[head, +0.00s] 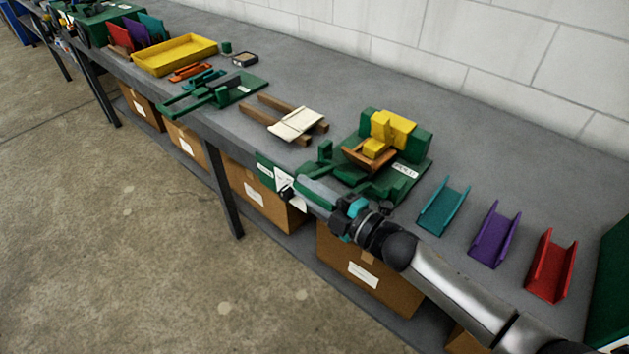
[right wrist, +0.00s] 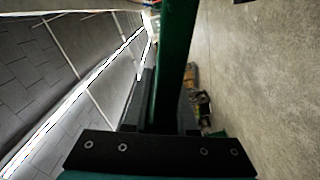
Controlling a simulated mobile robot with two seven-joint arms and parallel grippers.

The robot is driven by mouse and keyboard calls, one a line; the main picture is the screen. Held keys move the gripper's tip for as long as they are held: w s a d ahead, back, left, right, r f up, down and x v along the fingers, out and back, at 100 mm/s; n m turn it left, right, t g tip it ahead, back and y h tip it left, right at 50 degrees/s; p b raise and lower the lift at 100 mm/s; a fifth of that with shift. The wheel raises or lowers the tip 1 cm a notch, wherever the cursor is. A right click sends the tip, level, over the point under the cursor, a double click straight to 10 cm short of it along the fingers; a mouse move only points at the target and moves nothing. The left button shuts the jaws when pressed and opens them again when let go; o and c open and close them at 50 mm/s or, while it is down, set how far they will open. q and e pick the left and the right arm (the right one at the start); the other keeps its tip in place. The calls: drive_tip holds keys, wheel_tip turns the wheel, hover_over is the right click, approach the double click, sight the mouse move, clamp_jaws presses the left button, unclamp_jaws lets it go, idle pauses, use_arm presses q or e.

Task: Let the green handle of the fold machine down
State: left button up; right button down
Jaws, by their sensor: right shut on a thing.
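The fold machine (head: 412,178) stands on the bench in the head view. It has a green base, yellow blocks (head: 392,130) on top and an orange-brown folded piece (head: 368,158) in front of them. My right gripper (head: 334,207) is at the bench's front edge, just in front of the machine. It is shut on the green handle (head: 308,201). In the right wrist view the handle (right wrist: 176,55) runs up as a green bar from between the dark fingers (right wrist: 167,122). The fingers partly hide it. My left gripper is out of view.
Teal (head: 444,207), purple (head: 495,236) and red (head: 551,267) channels stand right of the machine. Wooden strips with a pale plate (head: 297,124), a green tool (head: 215,95) and a yellow tray (head: 175,54) lie to the left. Cardboard boxes (head: 262,200) sit below the bench.

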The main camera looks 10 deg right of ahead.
wheel_tip(320, 180, down, 6)
drive_tip(key=n+b, duration=0.4)
drive_tip(key=b, duration=0.1)
drive_tip(key=shift+s+a, duration=0.15)
drive_tip(key=shift+f, duration=0.15)
drive_tip(key=c, duration=0.7)
unclamp_jaws()
drive_tip(key=v, duration=1.5)
